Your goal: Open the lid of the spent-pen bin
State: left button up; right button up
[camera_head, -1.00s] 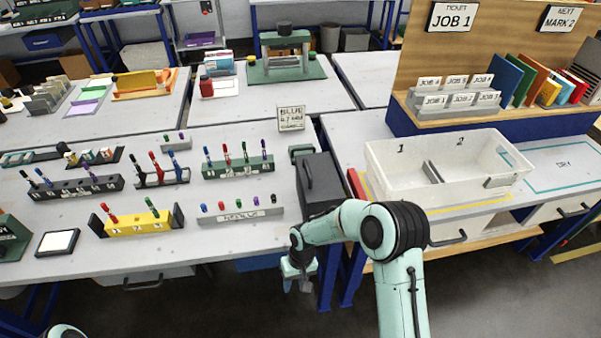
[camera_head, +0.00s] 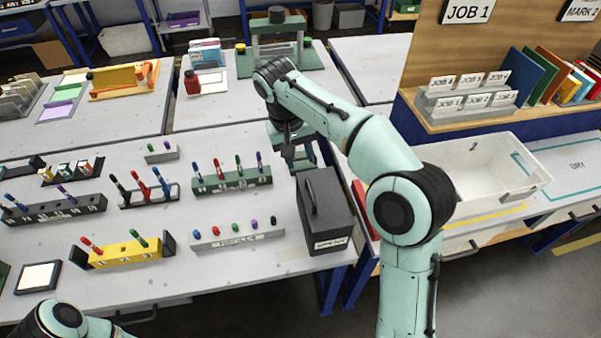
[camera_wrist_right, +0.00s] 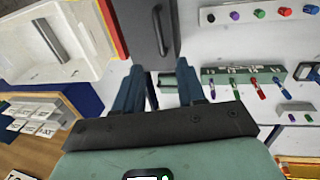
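The spent-pen bin (camera_head: 328,222) is a dark grey box with a white label at the table's right front edge. Its lid is shut, and a long black handle (camera_head: 311,195) lies along the top. My right gripper (camera_head: 302,164) is at the bin's far end, pointing down with its blue fingers apart and empty. In the right wrist view the fingers (camera_wrist_right: 158,76) are spread, and the bin (camera_wrist_right: 135,20) with its handle (camera_wrist_right: 158,30) shows just beyond them. I cannot tell whether a finger touches the bin. Part of my left arm shows at the lower left; its gripper is out of view.
Left of the bin stand a grey refill block (camera_head: 238,236), a green pen rack (camera_head: 232,181) and a yellow pen holder (camera_head: 123,252). A white two-part tray (camera_head: 535,185) stands to the right, partly behind my right arm. A green press (camera_head: 277,48) stands behind.

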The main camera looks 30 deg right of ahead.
jog(key=f, duration=0.1)
jog(key=b, duration=0.1)
send_near(311, 193)
pick_arm(q)
jog(key=s+f+b, duration=0.1)
jog(key=s+f, duration=0.2)
jog(key=shift+s+f+b, duration=0.3)
pick_arm(e)
jog(key=f, duration=0.2)
jog(key=d+f, duration=0.1)
jog(key=f, duration=0.4)
jog(key=shift+s+d+f, duration=0.15)
jog(key=shift+d+f, duration=0.15)
jog(key=shift+f, duration=0.1)
grip_shut()
